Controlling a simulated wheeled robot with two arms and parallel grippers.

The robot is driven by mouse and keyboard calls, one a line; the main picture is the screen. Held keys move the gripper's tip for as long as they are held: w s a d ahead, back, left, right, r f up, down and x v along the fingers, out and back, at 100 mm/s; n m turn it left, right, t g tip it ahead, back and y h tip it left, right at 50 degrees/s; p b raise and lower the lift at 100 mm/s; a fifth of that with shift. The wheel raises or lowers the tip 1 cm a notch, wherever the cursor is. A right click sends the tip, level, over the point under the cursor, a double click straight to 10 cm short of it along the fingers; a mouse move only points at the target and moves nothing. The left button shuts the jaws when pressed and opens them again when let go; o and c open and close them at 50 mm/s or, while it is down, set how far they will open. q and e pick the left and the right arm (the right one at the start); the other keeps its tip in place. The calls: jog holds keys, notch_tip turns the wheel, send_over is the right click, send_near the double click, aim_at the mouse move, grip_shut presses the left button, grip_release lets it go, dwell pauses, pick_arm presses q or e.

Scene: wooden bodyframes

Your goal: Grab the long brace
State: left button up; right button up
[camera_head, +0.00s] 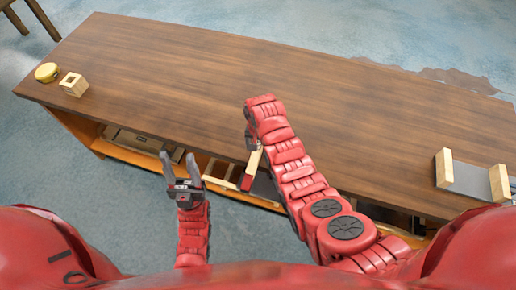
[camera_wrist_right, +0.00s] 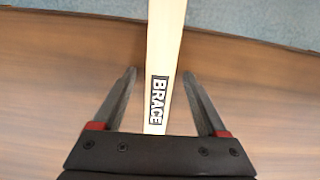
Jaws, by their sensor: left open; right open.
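A pale wooden brace (camera_wrist_right: 165,50), marked "BRACE" in black and white, runs lengthwise between the fingers of my right gripper (camera_wrist_right: 160,84) in the right wrist view. The fingers are open, with a gap on both sides of the brace. Its far part reaches past the table edge over the blue floor. In the head view a pale strip (camera_head: 252,164), apparently the brace, shows at the front edge beside my right arm, which hides much of that gripper. My left gripper (camera_head: 179,166) is open and empty in front of the table.
The wooden table (camera_head: 190,70) is mostly clear. A yellow round object (camera_head: 47,72) and a small hollow wooden block (camera_head: 74,84) stand at its left end. A grey panel with wooden end pieces (camera_head: 445,168) is at the right. A shelf under the tabletop holds several parts.

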grip_shut()
dwell(0.6)
